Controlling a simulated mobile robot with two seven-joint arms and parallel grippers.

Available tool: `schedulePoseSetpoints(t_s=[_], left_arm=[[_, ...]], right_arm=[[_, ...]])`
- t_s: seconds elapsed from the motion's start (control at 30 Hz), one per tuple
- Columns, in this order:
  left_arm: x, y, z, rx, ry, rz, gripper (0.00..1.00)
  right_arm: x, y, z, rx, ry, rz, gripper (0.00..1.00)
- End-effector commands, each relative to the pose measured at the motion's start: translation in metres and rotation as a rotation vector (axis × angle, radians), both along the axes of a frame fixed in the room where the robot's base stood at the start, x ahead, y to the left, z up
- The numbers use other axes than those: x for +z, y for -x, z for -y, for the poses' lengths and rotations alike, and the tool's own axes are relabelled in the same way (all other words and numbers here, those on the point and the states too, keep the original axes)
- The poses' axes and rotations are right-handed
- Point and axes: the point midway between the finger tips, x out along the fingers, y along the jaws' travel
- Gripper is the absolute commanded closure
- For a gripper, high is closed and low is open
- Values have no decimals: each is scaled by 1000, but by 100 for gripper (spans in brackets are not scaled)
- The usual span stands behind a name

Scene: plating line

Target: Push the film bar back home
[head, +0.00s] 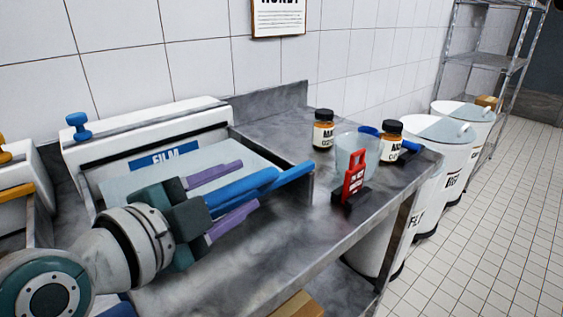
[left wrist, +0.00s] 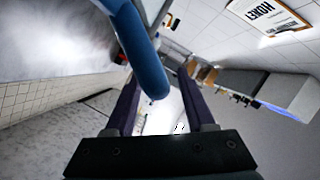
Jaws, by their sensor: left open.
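The film bar (head: 285,176) is a blue bar at the front right of the white film machine (head: 215,116), which carries a blue FILM label. My left gripper (head: 249,184) has its purple fingers spread, one on each side of the bar in the head view. In the left wrist view the blue bar (left wrist: 143,50) comes down from the top, and its rounded lower end shows between the two fingers (left wrist: 158,100). I cannot tell whether the fingers touch it. My right gripper is not in view.
Two dark jars (head: 323,131) (head: 391,142), a clear cup (head: 356,151) and a red tool on a black base (head: 353,180) stand right of the machine on the steel counter (head: 268,250). White bins (head: 425,190) stand beyond the counter's right edge. An orange-barred unit (head: 20,192) is at left.

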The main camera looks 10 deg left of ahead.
Motion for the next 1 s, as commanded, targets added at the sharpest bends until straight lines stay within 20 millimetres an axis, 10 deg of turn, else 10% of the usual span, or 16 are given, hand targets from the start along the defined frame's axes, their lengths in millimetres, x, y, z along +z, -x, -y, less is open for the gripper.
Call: schedulePoseSetpoints(t_s=[0.37, 0.87, 1.0], left_arm=[[-2, -8, 3, -1, 0, -1, 45], [-2, -8, 3, -1, 0, -1, 100], [-2, -8, 3, -1, 0, -1, 100]], right_arm=[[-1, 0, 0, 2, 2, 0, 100], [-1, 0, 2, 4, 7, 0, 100], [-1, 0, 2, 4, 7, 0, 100]])
